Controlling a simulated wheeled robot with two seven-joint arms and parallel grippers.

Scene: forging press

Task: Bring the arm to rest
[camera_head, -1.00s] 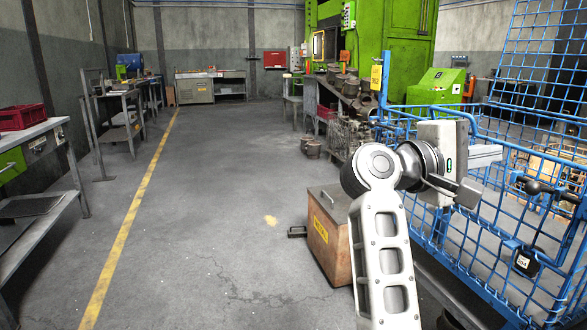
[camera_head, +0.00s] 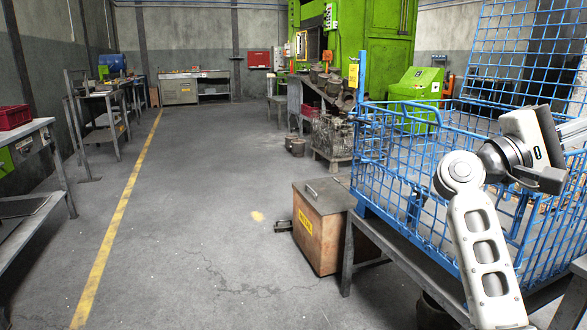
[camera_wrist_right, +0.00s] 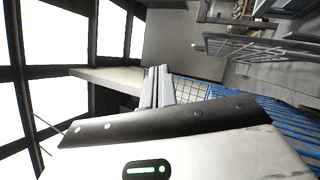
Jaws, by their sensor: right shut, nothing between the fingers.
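My right arm comes in from the lower right of the head view, raised in front of the blue mesh cage (camera_head: 400,150). Its gripper (camera_head: 574,133) points toward the right edge of the picture, partly cut off there. In the right wrist view the two fingers (camera_wrist_right: 157,86) lie close together, shut with nothing between them. Blue mesh shows behind them in that view. I cannot tell how far the gripper is from the mesh. My left arm and gripper are not in view.
A brown metal box (camera_head: 318,230) stands on the floor beside the grey metal stand (camera_head: 349,250) under the cage. The green press (camera_head: 360,50) is at the back. Workbenches line the left wall. The floor around the yellow line (camera_head: 127,195) is clear.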

